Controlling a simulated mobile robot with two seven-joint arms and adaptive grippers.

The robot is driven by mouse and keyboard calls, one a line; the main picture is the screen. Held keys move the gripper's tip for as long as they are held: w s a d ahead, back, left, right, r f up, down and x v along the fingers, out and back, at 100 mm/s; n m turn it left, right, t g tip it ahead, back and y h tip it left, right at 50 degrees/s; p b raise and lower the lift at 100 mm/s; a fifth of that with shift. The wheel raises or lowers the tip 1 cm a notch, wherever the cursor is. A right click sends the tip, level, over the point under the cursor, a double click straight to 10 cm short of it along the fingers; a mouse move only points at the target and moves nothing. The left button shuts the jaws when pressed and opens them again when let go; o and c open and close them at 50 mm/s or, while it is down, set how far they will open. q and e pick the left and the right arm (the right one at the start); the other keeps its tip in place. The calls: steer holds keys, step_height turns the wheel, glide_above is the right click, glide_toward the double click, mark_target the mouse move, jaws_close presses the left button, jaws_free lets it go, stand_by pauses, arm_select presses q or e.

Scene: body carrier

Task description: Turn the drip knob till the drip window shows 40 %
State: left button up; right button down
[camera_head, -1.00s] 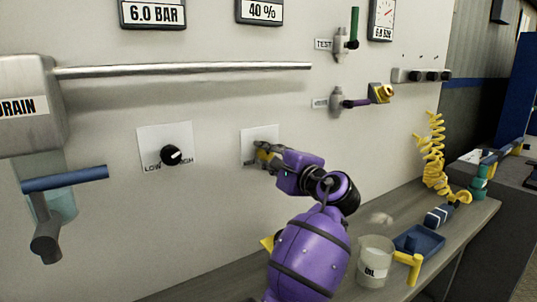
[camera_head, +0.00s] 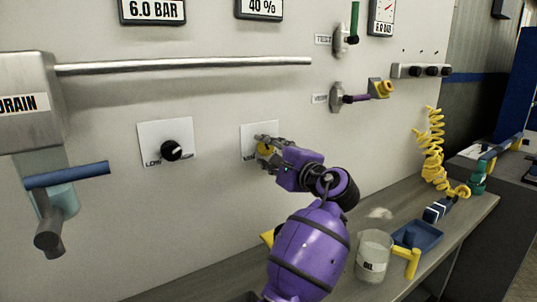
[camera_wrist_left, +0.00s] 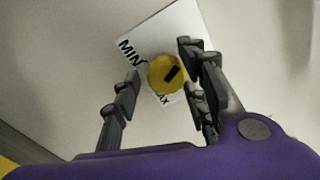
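The yellow drip knob (camera_wrist_left: 167,74) sits on a white plate with MIN and MAX lettering in the left wrist view, its black pointer mark slanting. It also shows partly in the head view (camera_head: 264,150), behind my gripper. The drip window (camera_head: 263,8) at the top edge reads 40 %. In the head view the gripper (camera_head: 268,145) is at the knob plate. My right gripper is in neither view.
A black LOW/HIGH knob (camera_head: 172,151) is to the left, below a long metal bar (camera_head: 185,68). A 6.0 BAR window (camera_head: 152,10) is above. Two valves are to the right. An oil cup (camera_head: 373,258) and a blue tray (camera_head: 418,236) stand on the bench.

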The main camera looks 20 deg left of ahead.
arm_select(q)
steer(key=v, duration=1.2)
